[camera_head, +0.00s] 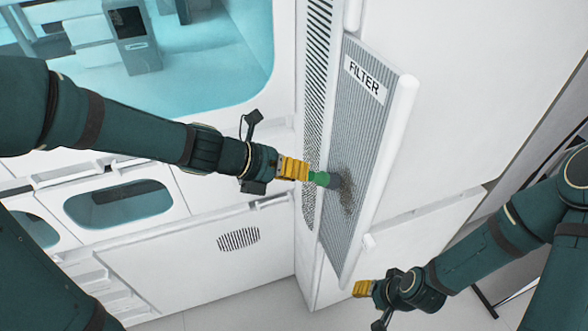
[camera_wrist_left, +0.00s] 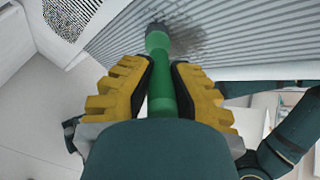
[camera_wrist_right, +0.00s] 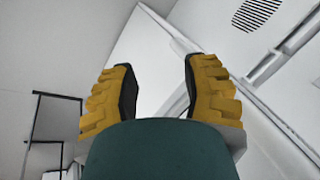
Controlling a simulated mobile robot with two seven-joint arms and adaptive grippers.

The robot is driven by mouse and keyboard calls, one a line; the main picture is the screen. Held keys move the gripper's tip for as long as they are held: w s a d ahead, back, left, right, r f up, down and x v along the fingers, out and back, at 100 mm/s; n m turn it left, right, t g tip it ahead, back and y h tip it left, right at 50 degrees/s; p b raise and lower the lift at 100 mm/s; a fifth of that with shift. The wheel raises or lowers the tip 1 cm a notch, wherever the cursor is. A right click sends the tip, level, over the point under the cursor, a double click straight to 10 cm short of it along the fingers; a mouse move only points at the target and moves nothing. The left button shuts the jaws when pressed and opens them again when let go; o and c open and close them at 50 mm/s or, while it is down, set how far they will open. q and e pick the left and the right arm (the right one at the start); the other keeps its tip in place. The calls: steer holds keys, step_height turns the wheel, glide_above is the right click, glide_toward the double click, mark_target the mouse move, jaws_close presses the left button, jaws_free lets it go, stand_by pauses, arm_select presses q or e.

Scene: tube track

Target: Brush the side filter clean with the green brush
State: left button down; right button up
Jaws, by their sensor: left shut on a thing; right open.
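The side filter (camera_head: 357,130) is a tall grey ribbed panel with a "FILTER" label, on the side of a white cabinet. A dark speckled dirt patch (camera_head: 347,192) lies on its lower middle part and also shows in the left wrist view (camera_wrist_left: 190,42). My left gripper (camera_head: 303,172) is shut on the green brush (camera_wrist_left: 160,80). The brush's grey head is at the dirt patch and seems to touch the ribs; exact contact is hard to tell. My right gripper (camera_wrist_right: 158,85) is open and empty, low and right of the filter in the head view (camera_head: 363,289).
A white post (camera_head: 396,140) runs along the filter's right edge. A perforated grille (camera_head: 316,90) is on its left. A white wall with a teal window (camera_head: 200,60) and a small vent (camera_head: 239,239) stands at left. Floor (camera_head: 240,295) below is clear.

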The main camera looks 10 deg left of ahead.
arm_select(q)
steer(key=shift+r, duration=0.2)
steer(key=shift+r+p, duration=0.85)
steer(key=shift+p, duration=0.3)
steer(key=shift+r, duration=0.1)
steer(key=shift+d+r+p, duration=0.1)
steer(key=shift+r+p, duration=0.75)
steer(key=shift+p, duration=0.15)
steer(key=shift+f, duration=0.15)
steer(key=shift+f+b, duration=1.6)
steer(key=shift+f, duration=0.15)
steer(key=shift+r, duration=0.15)
